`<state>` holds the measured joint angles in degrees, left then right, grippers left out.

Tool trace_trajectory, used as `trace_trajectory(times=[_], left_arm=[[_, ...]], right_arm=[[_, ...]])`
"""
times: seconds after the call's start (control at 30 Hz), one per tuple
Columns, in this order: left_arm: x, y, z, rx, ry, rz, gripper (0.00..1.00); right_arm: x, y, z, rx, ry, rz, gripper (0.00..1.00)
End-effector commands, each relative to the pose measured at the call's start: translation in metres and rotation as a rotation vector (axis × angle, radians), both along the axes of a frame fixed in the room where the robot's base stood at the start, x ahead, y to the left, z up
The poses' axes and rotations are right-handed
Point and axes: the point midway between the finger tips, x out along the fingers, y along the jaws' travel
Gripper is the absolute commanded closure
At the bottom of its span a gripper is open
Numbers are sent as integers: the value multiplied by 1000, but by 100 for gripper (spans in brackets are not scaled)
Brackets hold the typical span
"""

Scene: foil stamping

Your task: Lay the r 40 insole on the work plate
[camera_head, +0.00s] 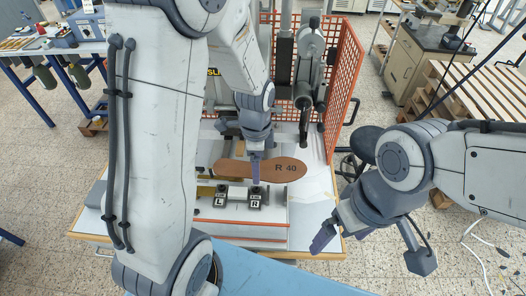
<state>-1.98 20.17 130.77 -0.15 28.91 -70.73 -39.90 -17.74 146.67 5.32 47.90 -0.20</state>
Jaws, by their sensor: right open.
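The brown insole (226,168), marked "R 40", lies lengthwise across the press area in the middle of the view. My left gripper (256,180) points down at the insole, and a finger overlaps its middle. I see the fingers edge-on, so I cannot tell whether they grip it. Just in front are two black blocks marked L (221,198) and R (255,199), on a pale fixture (275,214). Which surface is the work plate, and whether the insole touches it, is unclear. My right gripper (370,250) is open and empty at the right, clear of the insole.
The press (284,60) stands behind the insole, with an orange mesh guard (343,75) on its right. A side table (40,50) is at the far left. My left arm hides much of the left side.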

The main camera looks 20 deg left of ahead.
Motion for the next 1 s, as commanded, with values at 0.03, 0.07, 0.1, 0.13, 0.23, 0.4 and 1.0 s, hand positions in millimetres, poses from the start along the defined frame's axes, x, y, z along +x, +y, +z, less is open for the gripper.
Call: trace_trajectory(times=[0.03,0.07,0.1,0.13,0.23,0.4,1.0], left_arm=[[0,0,0,0,0,0,77],[0,0,0,0,0,-1,77],[0,-1,0,0,0,-1,77],[0,-1,0,0,0,-2,77],[1,-3,0,0,0,-5,77],[1,-2,1,0,0,-2,77],[0,-1,-50,0,1,1,77]], right_arm=[[0,0,0,0,0,0,0],[0,0,0,0,0,0,0],[0,0,0,0,0,0,0],[0,0,0,0,0,0,0],[0,0,0,0,0,0,0],[0,0,1,0,0,0,0],[0,0,-38,0,0,3,0]])
